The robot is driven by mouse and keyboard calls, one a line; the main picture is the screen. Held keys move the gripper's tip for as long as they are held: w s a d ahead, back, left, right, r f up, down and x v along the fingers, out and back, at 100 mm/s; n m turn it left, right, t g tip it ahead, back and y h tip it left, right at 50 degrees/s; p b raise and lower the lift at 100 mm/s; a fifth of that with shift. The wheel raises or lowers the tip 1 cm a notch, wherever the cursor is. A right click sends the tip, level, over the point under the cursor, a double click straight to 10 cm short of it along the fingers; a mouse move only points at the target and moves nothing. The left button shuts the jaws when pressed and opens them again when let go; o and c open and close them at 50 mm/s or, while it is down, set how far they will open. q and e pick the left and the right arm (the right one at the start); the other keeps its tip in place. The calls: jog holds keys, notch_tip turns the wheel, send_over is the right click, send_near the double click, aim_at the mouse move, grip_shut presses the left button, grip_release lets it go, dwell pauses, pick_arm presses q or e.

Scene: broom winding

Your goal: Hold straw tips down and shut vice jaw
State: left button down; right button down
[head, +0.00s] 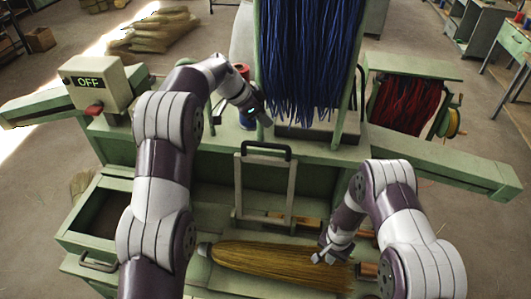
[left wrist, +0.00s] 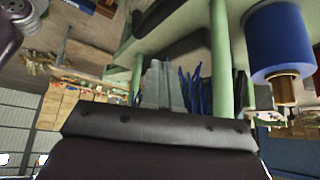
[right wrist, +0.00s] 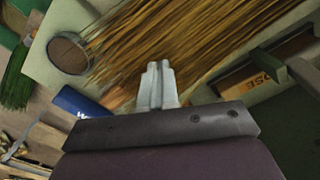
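A bundle of yellow-brown straw (head: 275,256) lies across the green bench. Its narrow end is at the left and its wide, loose end at the right. My right gripper (head: 322,256) is over the wide end. In the right wrist view its fingers (right wrist: 157,85) are together in front of the straw (right wrist: 190,40); I cannot tell whether they touch it. A grey upright frame with a black handle (head: 265,147), perhaps the vice jaw's, stands behind the straw. My left gripper (head: 262,117) is above and behind this handle, apart from it; its fingers (left wrist: 163,88) look shut and empty.
Blue strands (head: 310,60) hang from a green post frame close to my left gripper. A wooden bar marked "OSE" (right wrist: 255,82) lies near the straw. A box reading OFF (head: 88,82) stands at the left. A blue spool (left wrist: 280,40) is near the left wrist.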

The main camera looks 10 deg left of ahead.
dwell(0.4)
pick_arm(q)
jog(key=c, duration=1.3)
grip_release()
jog(key=shift+s+f, duration=0.15)
jog(key=shift+c, duration=0.2)
jog(key=shift+o, duration=1.3)
jog(key=s+f+n+h, duration=0.1)
jog(key=n, duration=0.2)
jog(key=s+a+f+n+h, duration=0.1)
jog(key=s+n+h, duration=0.1)
jog(key=n, duration=0.2)
jog(key=s+f+n+h, duration=0.1)
jog(key=s+f+n, duration=0.1)
jog(key=n, duration=0.1)
jog(key=shift+s+a+f+t+h, duration=0.1)
jog(key=shift+s+a+t+h, duration=0.1)
jog(key=shift+a+t+h, duration=0.15)
jog(key=n+t, duration=0.6)
jog(key=n, duration=0.8)
send_near(262, 146)
jog(key=x, duration=1.1)
jog(key=shift+w, duration=0.1)
grip_shut()
